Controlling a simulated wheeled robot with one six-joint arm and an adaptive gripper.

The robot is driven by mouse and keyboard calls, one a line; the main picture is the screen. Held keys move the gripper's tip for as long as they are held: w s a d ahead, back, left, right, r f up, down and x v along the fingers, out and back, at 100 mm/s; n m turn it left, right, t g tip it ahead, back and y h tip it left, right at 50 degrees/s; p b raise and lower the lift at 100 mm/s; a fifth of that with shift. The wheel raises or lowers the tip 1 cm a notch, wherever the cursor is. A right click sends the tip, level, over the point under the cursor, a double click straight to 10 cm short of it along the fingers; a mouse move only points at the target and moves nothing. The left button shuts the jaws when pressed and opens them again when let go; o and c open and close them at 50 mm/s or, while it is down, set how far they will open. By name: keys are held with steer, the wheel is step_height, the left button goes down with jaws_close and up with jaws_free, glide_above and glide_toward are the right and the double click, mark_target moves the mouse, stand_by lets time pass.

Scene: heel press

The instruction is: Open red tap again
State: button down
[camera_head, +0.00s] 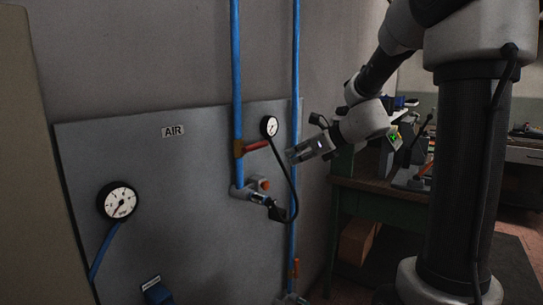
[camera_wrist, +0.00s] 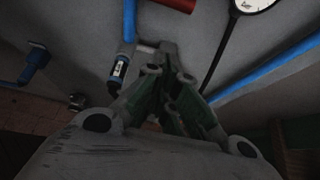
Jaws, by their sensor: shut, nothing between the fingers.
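The red tap lever (camera_head: 257,146) sits on the left blue pipe, on the panel marked AIR. It points sideways to the right, across the upright pipe. In the wrist view part of a red bar, likely this lever (camera_wrist: 178,4), shows at the top edge. My gripper (camera_head: 290,156) is just right of the lever's free end and slightly lower, seemingly apart from it. In the wrist view the fingers (camera_wrist: 165,72) are together with nothing held. Whether they touch the wall fittings behind them I cannot tell.
A small gauge (camera_head: 269,126) and a black hose (camera_head: 287,177) are close to my gripper. A red button (camera_head: 264,184) is below the lever. A large gauge (camera_head: 118,202) is at left. A second blue pipe (camera_head: 295,75) runs behind my gripper. A workbench (camera_head: 345,200) stands at right.

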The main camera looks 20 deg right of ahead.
mark_target(255, 147)
steer(key=x, duration=1)
steer(key=r, duration=0.4)
steer(key=shift+w+a, duration=0.25)
